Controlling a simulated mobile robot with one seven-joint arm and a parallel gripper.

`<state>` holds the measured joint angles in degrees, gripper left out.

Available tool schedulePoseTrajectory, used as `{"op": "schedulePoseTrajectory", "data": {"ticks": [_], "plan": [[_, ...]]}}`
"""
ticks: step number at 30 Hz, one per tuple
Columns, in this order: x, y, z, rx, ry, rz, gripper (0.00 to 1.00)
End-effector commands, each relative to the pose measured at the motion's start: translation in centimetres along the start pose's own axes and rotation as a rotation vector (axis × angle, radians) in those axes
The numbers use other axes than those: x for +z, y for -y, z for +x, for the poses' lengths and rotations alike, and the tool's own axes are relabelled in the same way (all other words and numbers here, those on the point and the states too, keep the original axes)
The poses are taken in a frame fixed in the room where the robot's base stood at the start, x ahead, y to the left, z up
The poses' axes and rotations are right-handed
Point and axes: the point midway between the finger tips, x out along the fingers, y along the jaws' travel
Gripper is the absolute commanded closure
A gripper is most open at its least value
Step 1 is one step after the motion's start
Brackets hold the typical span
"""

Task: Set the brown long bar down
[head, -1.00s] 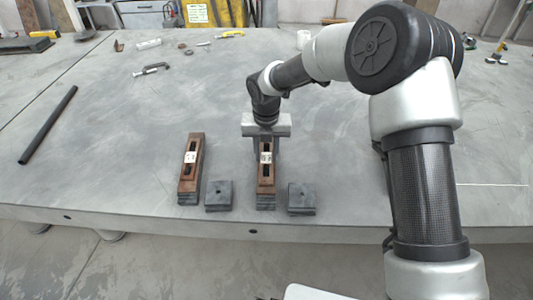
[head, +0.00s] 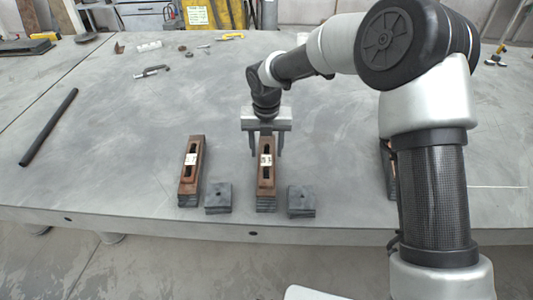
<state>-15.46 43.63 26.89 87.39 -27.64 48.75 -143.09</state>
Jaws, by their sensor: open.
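A brown long bar (head: 266,181) with a dark slot and a white label lies lengthwise at the front of the grey table, its near end on a small stack of dark plates. A similar brown bar (head: 190,168) lies to its left, also on dark plates. My gripper (head: 266,152) is open, its two fingers pointing down on either side of the far part of the right bar. I cannot tell whether the fingers touch it. Part of another brown piece (head: 391,170) shows at the right, mostly hidden behind my arm.
Dark square blocks stand beside the bars, one between them (head: 218,197) and one to the right (head: 301,200). A black rod (head: 49,127) lies at the left. A clamp (head: 152,71) and small tools lie farther back. The grey table (head: 120,150) is otherwise mostly clear.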

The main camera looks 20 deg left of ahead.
Motion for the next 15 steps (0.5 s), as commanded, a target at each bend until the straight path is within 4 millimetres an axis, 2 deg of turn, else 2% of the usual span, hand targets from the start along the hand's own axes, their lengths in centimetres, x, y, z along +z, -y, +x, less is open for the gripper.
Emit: {"op": "schedulePoseTrajectory", "data": {"ticks": [1, 6, 10, 15], "plan": [[0.1, 0.0, -1.4, 0.0, 0.003, 0.001, 0.5], [0.1, 0.1, -5.1, 0.0, 0.003, 0.002, 0.5], [0.1, 0.0, -7.2, 0.0, 0.002, 0.0, 0.5], [0.0, 0.0, -8.6, -0.001, 0.0, 0.0, 0.5]]}}
